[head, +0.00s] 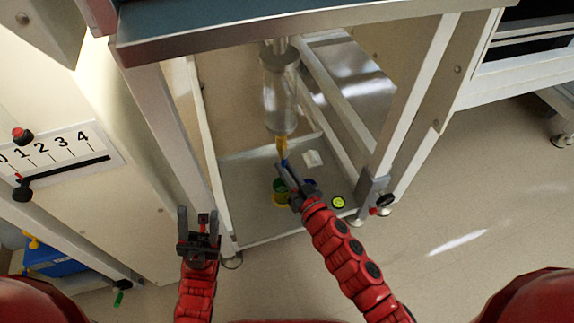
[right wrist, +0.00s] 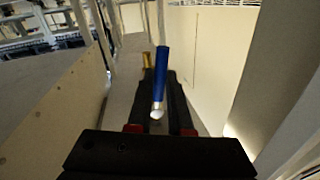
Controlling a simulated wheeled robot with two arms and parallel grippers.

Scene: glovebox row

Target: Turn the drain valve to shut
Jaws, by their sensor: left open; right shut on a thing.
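A clear cylinder (head: 280,90) hangs under the bench, with a brass valve body (head: 282,144) at its lower end. The drain valve's blue lever (head: 284,161) sits just below the brass part, between the fingers of my right gripper (head: 289,174). In the right wrist view the blue lever (right wrist: 161,70) stands lengthwise between the black fingers, with its pale end towards me. The brass part (right wrist: 147,60) shows beyond it. My right gripper is shut on the lever and hides part of it. My left gripper (head: 198,213) is open and empty, to the left, apart from the valve.
A low tray (head: 250,222) lies below the valve, with green and yellow round items (head: 279,197), a white block (head: 312,159) and a yellow-green disc (head: 338,202). Frame legs (head: 410,100) stand either side. A numbered scale panel (head: 60,155) is at left. Floor at right is clear.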

